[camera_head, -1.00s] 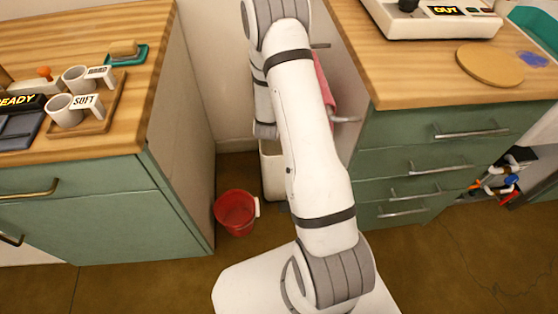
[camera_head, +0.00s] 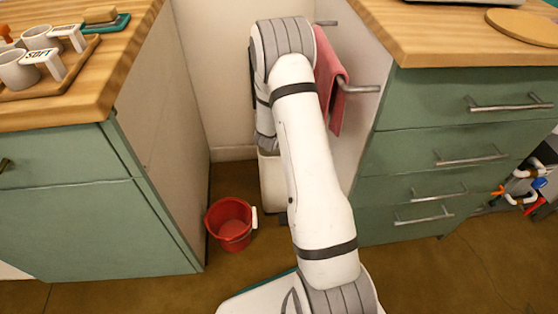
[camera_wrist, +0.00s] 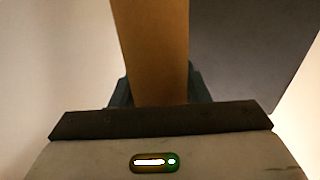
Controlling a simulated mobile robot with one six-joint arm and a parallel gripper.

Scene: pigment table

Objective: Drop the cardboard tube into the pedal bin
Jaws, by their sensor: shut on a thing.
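The cardboard tube (camera_wrist: 150,50) is a plain brown piece in the wrist view, running up out of the top edge. My gripper (camera_wrist: 160,92) is shut on it, with a dark finger showing on each side. A pale bin with a dark foot, seemingly the pedal bin (camera_head: 272,184), stands on the floor in the gap between the cabinets in the head view. My arm covers its right part, and its lid and opening cannot be made out. My gripper and the tube are hidden behind my arm in the head view.
A red bucket (camera_head: 231,224) stands on the floor left of the bin. Green cabinets flank the gap: a left one (camera_head: 85,220) and a right drawer unit (camera_head: 440,135). A pink towel (camera_head: 329,82) hangs from a rail on the right unit's side.

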